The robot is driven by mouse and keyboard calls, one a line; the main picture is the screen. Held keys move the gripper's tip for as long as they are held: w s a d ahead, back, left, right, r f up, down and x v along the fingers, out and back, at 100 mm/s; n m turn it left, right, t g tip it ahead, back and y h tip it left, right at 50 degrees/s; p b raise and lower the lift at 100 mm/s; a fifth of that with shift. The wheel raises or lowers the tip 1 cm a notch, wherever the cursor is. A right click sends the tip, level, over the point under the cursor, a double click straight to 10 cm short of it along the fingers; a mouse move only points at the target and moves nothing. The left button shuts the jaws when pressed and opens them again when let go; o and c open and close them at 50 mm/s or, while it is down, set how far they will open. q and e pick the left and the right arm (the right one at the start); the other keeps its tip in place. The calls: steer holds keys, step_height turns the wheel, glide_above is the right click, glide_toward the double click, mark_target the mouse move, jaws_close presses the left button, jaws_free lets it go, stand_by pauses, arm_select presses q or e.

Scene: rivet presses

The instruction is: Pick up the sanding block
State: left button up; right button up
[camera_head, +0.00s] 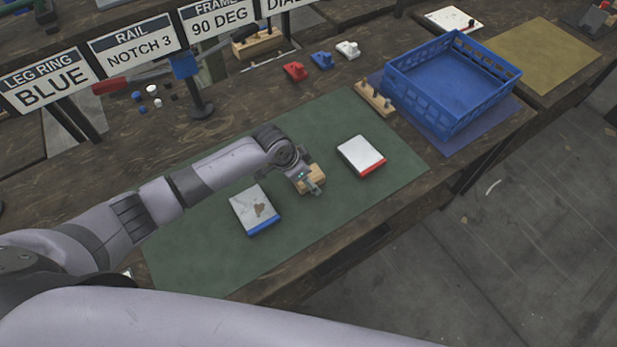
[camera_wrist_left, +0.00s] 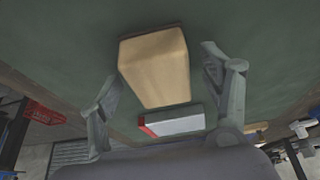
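The sanding block, a tan rectangular block (camera_head: 311,174), sits on the green mat (camera_head: 330,235) between two white-grey plates. In the left wrist view the block (camera_wrist_left: 155,65) lies between the two fingers of my left gripper (camera_wrist_left: 160,62). The fingers are spread, with a clear gap on the right and a narrow one on the left. In the head view my left gripper (camera_head: 309,180) is right at the block and partly hides it. Whether a finger touches it cannot be told. My right gripper is not in view.
A blue-edged plate (camera_head: 253,209) lies left of the block, a red-edged one (camera_head: 360,155) to its right. A blue crate (camera_head: 448,115) stands at the back right. A wooden peg rack (camera_head: 375,98) and red, blue and white pieces sit behind. The mat's front is clear.

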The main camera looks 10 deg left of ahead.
arm_select(q)
steer(key=shift+c, duration=1.3)
steer(key=c, duration=1)
steer(key=shift+o, duration=0.2)
steer(key=shift+r, duration=0.15)
step_height(320, 180, up, 20)
steer(key=b, duration=0.2)
steer(key=shift+b, duration=0.3)
